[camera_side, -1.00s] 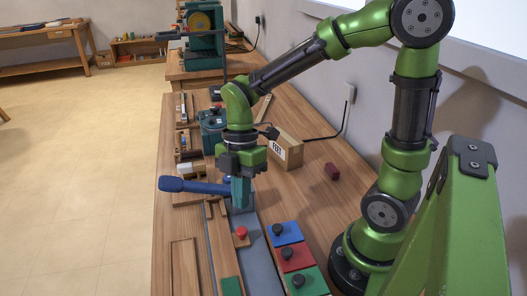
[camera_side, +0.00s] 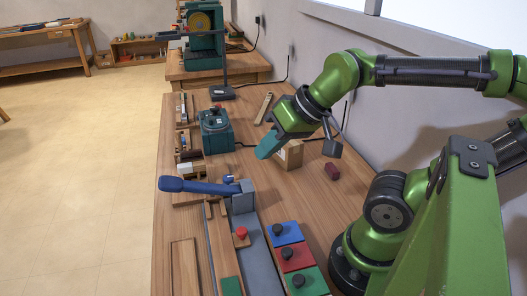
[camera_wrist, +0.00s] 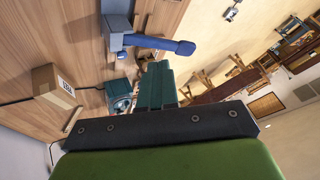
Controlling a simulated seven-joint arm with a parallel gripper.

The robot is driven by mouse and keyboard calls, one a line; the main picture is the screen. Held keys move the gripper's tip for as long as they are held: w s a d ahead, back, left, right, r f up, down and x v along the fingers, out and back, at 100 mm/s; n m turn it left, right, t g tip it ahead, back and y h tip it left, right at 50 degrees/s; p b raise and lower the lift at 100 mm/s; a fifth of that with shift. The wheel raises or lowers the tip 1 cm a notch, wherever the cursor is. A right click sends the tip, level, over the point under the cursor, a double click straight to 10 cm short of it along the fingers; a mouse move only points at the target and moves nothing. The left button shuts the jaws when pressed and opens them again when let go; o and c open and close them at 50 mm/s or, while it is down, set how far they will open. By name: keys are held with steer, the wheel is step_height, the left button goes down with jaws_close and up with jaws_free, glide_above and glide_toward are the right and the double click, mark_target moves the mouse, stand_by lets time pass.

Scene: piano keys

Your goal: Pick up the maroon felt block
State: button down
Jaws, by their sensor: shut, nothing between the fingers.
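The maroon felt block (camera_side: 332,171) lies on the wooden bench in the side view, to the right of the cardboard box and left of my arm's base. I cannot make it out in the wrist view. My gripper (camera_side: 266,150) is raised above the bench and tilted, its teal fingers pointing down to the left, in front of the cardboard box in the picture. The fingers also show in the wrist view (camera_wrist: 156,72), pressed together with nothing between them. The gripper is to the left of the block and apart from it.
A cardboard box (camera_side: 292,156) with a label stands near the wall, partly hidden by my gripper. A blue-handled lever (camera_side: 200,187), a teal machine (camera_side: 216,131) and red, blue and green plates with black knobs (camera_side: 297,257) occupy the bench. Bare wood surrounds the block.

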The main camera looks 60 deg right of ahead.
stand_by(0.3)
steer(key=c, duration=0.8)
jaws_free()
steer(key=m+g+h, duration=0.2)
steer(key=m+g, duration=0.3)
steer(key=g, duration=0.2)
glide_above(334, 169)
step_height(334, 169, down, 8)
steer(key=r, duration=0.1)
step_height(334, 169, down, 12)
steer(key=shift+s+a+r, duration=0.1)
steer(key=shift+a+r, duration=0.05)
steer(key=shift+f, duration=2.75)
